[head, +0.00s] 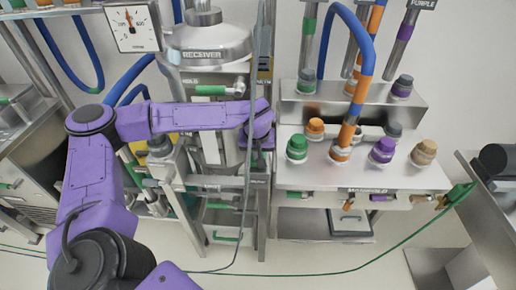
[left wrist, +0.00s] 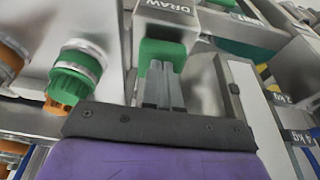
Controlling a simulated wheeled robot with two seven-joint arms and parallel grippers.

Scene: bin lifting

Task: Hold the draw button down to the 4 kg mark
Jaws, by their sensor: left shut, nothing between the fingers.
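In the left wrist view, the green draw button (left wrist: 158,52) sits under a grey housing with a DRAW label (left wrist: 168,8). My left gripper (left wrist: 162,72) is shut and empty, its fingertips at the button and seemingly touching it. I cannot tell how far the button is pressed. In the head view, my purple left arm reaches across the receiver (head: 205,52), and its wrist hides the button. Tags with kg marks (left wrist: 298,137) stand at the right of the wrist view, one seemingly 4 KG. The level beside them is not readable. My right gripper is out of view.
A green cable (head: 400,245) crosses the open floor.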

